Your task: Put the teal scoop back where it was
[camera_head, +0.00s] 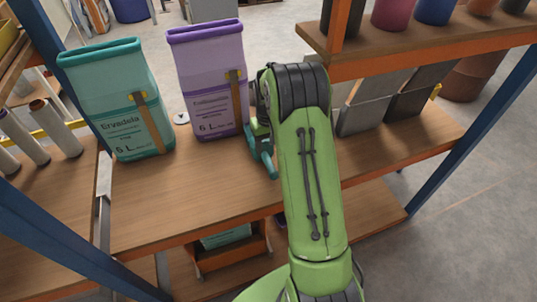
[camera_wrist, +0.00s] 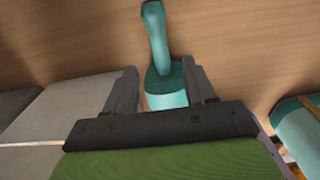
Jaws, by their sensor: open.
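The teal scoop (camera_head: 264,158) is on the wooden shelf just right of the purple sack, partly hidden by my green arm. In the wrist view the scoop (camera_wrist: 166,84) lies between the two dark fingers of my gripper (camera_wrist: 158,76), its handle pointing away past the fingertips. The fingers are apart, with the right finger very close to the scoop's side; I cannot tell if it touches. In the head view my gripper is mostly hidden behind the arm.
A teal sack (camera_head: 120,100) and a purple sack (camera_head: 207,80) stand open-topped on the shelf (camera_head: 190,195), left of the scoop. The shelf front is clear.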

